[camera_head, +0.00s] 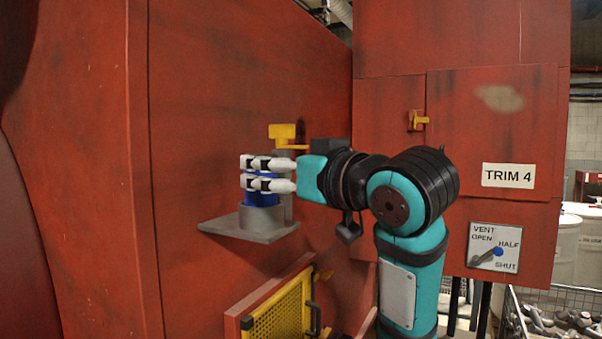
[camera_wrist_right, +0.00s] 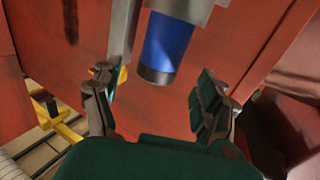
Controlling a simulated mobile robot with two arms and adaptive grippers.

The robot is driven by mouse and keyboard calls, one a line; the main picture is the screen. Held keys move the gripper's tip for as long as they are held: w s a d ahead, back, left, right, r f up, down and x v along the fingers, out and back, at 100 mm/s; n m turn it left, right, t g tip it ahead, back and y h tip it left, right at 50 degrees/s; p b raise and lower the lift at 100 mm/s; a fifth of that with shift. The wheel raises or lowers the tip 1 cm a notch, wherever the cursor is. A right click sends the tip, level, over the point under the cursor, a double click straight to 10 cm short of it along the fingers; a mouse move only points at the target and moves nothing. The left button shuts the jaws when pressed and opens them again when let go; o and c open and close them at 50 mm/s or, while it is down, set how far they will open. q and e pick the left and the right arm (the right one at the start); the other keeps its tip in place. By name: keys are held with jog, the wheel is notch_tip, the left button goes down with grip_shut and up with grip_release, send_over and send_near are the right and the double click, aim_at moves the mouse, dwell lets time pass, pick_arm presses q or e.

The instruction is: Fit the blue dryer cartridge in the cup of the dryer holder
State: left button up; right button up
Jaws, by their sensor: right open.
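The blue dryer cartridge (camera_head: 263,198) stands upright at the grey cup (camera_head: 262,219) of the dryer holder (camera_head: 228,226), on the red wall. Its lower end is hidden by the cup; how deep it sits I cannot tell. My right gripper (camera_head: 246,172) reaches in from the right, with its pale fingers across the cartridge's upper part. In the right wrist view the cartridge (camera_wrist_right: 170,45) shows with a dark end, between the spread fingers of the right gripper (camera_wrist_right: 155,76). Gaps show on both sides of it, so the gripper is open. My left gripper is not in view.
A yellow lever (camera_head: 283,132) is behind the cartridge, close to the gripper. Below is a yellow mesh guard (camera_head: 280,315) in a red frame. A red panel with a TRIM 4 plate (camera_head: 508,176) and a vent dial (camera_head: 494,248) stands at right.

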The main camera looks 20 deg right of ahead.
jog(key=v, duration=0.6)
jog(key=shift+s, duration=0.3)
